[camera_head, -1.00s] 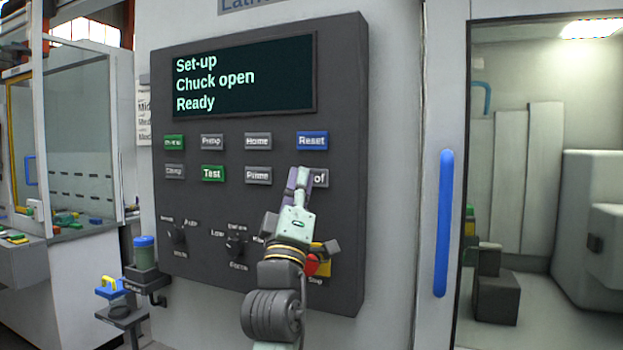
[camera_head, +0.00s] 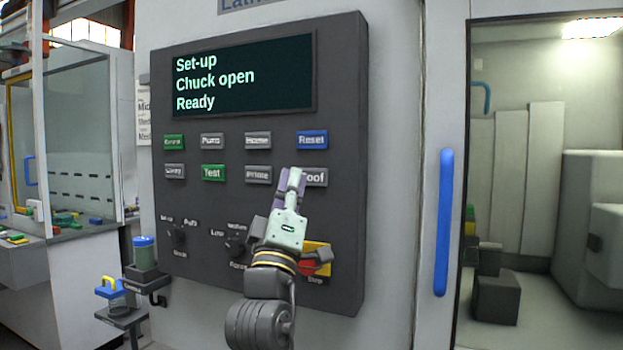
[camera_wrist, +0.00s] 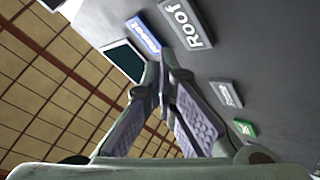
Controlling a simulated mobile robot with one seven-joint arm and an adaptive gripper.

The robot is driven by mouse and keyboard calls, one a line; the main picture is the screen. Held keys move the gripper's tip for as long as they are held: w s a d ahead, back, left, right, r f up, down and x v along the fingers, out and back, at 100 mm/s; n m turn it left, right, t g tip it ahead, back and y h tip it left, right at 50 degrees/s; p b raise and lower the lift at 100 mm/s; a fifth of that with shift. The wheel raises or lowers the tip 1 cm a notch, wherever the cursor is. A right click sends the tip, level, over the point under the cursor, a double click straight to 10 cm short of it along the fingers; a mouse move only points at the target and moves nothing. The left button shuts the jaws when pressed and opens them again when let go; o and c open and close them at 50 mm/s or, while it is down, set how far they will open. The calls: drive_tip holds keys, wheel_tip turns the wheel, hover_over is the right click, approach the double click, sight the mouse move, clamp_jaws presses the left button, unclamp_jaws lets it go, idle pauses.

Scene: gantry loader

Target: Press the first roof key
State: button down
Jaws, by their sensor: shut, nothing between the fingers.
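The grey Roof key (camera_head: 315,177) is at the right end of the lower key row on the dark control panel (camera_head: 340,110). It also shows in the wrist view (camera_wrist: 183,22), with its whole label clear. My gripper (camera_head: 291,172) is shut and empty. In the head view its fingertips overlap the left edge of the Roof key, between it and the Prime key (camera_head: 258,174). In the wrist view the closed fingertips (camera_wrist: 163,68) appear just below the Roof key. I cannot tell whether they touch the panel.
The blue Reset key (camera_head: 312,140) is just above the Roof key. The red stop button (camera_head: 308,267) on its yellow plate is partly behind my gripper. Two rotary knobs (camera_head: 177,235) are lower left. A blue door handle (camera_head: 443,222) stands right of the panel.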

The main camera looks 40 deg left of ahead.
drive_tip(key=shift+s+d, duration=0.2)
drive_tip(key=shift+s, duration=0.6)
drive_tip(key=shift+s+d, duration=0.2)
drive_tip(key=shift+s, duration=0.6)
